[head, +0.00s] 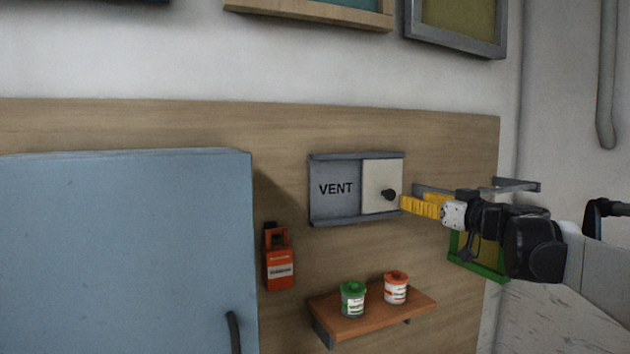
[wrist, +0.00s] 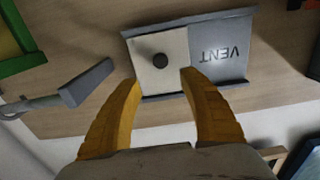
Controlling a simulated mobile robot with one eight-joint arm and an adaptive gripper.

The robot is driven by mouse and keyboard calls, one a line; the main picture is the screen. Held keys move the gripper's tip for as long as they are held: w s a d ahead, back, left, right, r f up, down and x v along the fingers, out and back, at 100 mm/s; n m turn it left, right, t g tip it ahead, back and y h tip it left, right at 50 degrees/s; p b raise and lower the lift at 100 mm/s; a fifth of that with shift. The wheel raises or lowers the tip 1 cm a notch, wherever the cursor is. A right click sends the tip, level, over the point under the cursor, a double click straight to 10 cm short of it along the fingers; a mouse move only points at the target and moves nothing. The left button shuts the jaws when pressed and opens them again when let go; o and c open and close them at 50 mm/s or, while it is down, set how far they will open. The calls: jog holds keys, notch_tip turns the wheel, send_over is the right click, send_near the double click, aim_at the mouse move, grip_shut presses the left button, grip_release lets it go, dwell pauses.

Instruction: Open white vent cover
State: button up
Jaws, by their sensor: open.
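The white vent cover (head: 377,177) is a square panel with a dark round knob (head: 389,194). It sits at the right side of the grey vent frame (head: 336,207), between its upper and lower rails, with the word VENT on the grey part to its left. My gripper (head: 404,204) has yellow fingers and is at the right edge of the cover, close to the knob. In the wrist view the fingers (wrist: 160,78) are spread apart, with the cover (wrist: 172,45) and knob (wrist: 160,60) ahead between the tips. Nothing is held. Whether a fingertip touches the cover I cannot tell.
A wooden shelf (head: 372,316) below holds a green-lidded can (head: 352,300) and a red-lidded can (head: 396,288). A red container (head: 279,265) hangs left of it, beside a blue cabinet (head: 125,250). A grey bracket (wrist: 86,82) and green frame (wrist: 20,62) are near my gripper.

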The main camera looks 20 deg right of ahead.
aim_at(391, 194)
jog(key=w, duration=0.3)
jog(key=w+p, duration=0.1)
jog(key=w, duration=0.3)
jog(key=w+a+p, duration=0.1)
jog(key=w, duration=0.2)
jog(key=shift+w+f, duration=0.1)
jog(key=shift+w, duration=0.1)
jog(key=shift+a, duration=0.1)
grip_shut()
